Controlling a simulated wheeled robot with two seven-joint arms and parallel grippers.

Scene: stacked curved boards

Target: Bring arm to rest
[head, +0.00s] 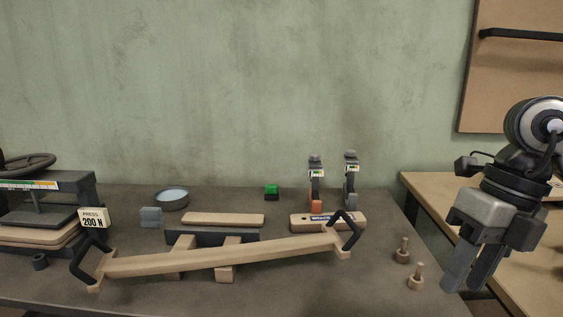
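My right gripper (466,284) hangs at the right side of the head view, fingers pointing down and a little left. Its two fingers are apart with nothing visible between them. It is near the right edge of the dark table (330,295), clear of the long board. My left gripper is not in view. A long, slightly curved wooden board (220,257) with a black handle at each end lies across wooden supports (226,273) in the middle of the table. A press (45,190) at the left holds stacked curved boards (40,238).
Two wooden pegs (402,252) stand left of my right gripper. A light wooden table (430,190) is at the right, below a wall panel (515,80).

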